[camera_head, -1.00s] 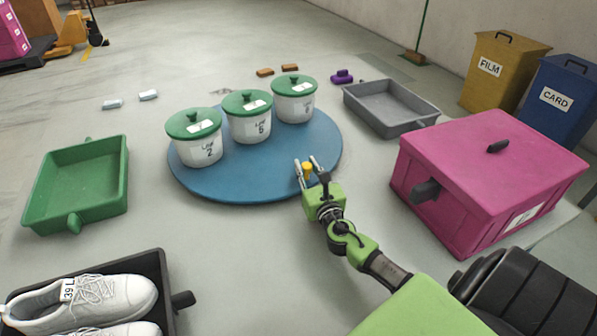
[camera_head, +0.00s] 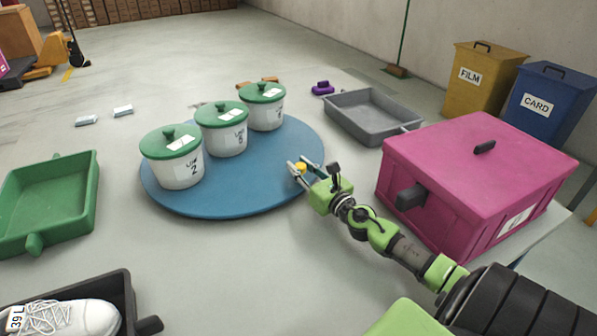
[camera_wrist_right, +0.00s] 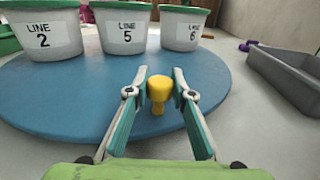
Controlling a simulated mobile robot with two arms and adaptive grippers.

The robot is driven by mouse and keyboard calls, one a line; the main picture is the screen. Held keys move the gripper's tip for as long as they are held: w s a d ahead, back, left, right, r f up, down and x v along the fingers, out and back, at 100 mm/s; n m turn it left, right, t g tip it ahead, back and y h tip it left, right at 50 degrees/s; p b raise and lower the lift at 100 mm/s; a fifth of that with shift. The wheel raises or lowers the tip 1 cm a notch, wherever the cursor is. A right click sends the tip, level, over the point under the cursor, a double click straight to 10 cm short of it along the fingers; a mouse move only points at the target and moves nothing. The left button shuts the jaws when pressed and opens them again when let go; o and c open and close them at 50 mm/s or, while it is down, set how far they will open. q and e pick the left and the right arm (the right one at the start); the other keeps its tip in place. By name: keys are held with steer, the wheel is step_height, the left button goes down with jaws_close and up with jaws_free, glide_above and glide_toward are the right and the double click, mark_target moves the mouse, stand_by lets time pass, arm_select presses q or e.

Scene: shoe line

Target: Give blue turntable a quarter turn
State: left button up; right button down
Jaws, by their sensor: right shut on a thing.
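The blue turntable (camera_head: 235,190) is a flat round disc on the pale table. Three white pots with green lids stand in a row on it: LINE 2 (camera_head: 180,172), LINE 5 (camera_head: 222,140) and a third (camera_head: 264,117), which reads LINE 6 in the right wrist view (camera_wrist_right: 186,30). A yellow knob (camera_wrist_right: 158,90) stands up near the turntable's rim, at its right side in the head view. My right gripper (camera_head: 299,167) is shut on this knob, one finger on each side, with the arm reaching in from the lower right. My left gripper is out of view.
A pink lidded box (camera_head: 470,165) stands close right of my right arm. A grey tray (camera_head: 385,131) lies behind it, a green tray (camera_head: 90,205) at left, and a dark tray with white shoes (camera_head: 127,300) at lower left. Small purple (camera_head: 322,88) and brown pieces lie behind.

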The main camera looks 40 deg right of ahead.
steer(key=shift+d, duration=0.15)
stand_by(0.3)
steer(key=c, duration=1.7)
jaws_free()
steer(key=shift+d, duration=0.1)
steer(key=s, duration=0.4)
steer(key=s+a, duration=0.1)
steer(key=s, duration=0.7)
steer(key=shift+a, duration=0.15)
steer(key=shift+c, duration=0.3)
